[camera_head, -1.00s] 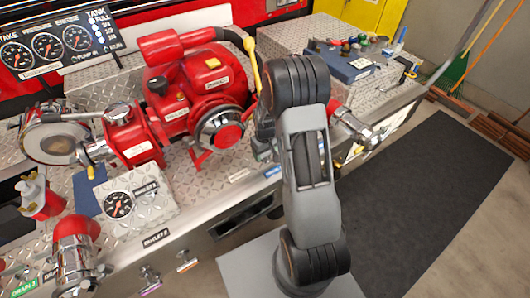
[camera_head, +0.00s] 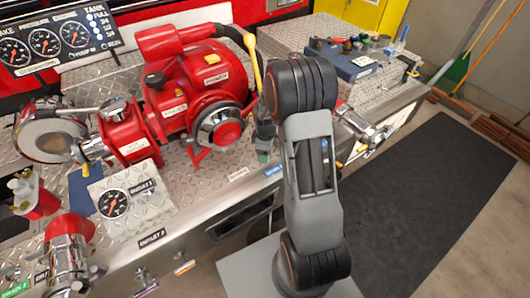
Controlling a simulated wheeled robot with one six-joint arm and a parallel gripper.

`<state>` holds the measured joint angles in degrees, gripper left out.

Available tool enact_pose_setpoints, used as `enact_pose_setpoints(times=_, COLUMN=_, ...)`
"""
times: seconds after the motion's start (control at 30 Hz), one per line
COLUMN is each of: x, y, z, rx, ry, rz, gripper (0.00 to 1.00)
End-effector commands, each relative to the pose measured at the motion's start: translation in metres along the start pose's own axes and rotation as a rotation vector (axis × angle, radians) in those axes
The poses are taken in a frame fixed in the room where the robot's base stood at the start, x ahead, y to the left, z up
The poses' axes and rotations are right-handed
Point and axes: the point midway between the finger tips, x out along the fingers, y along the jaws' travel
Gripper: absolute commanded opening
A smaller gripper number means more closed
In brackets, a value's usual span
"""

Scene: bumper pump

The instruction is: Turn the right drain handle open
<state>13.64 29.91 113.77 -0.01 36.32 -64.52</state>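Two small metal pull handles show low on the front panel: one with an orange-red mark (camera_head: 184,267) and, to its left, one with a purple mark (camera_head: 147,288). I cannot tell which is the right drain handle; it may be hidden behind my arm. A green drain label (camera_head: 16,287) is at the bottom left, and a blue label (camera_head: 273,170) is on the deck edge beside my arm. My gripper (camera_head: 264,150) is partly hidden behind my arm, above the deck edge near the blue label. Its fingers are too small and covered to judge, and no handle shows in them.
The red pump (camera_head: 205,95) stands left of my arm, with a yellow lever (camera_head: 252,62) close by. A chrome valve (camera_head: 360,130) sticks out to the right. Gauges (camera_head: 45,45) stand at the upper left. A dark mat (camera_head: 430,190) lies on clear floor at the right.

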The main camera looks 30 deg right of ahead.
Motion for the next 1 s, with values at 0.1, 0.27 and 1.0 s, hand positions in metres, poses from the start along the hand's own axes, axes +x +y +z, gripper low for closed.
enact_pose_setpoints(times=0.1, x=0.0011, y=0.0, z=-0.0002, rx=-0.108, ry=0.0, rz=0.0, gripper=0.44)
enact_pose_setpoints(times=0.27, x=0.0012, y=0.0, z=-0.0002, rx=-0.26, ry=0.001, rz=0.001, gripper=0.44)
enact_pose_setpoints(times=1.0, x=0.0003, y=-0.0002, z=-0.0003, rx=-0.761, ry=0.0, rz=0.0, gripper=0.44)
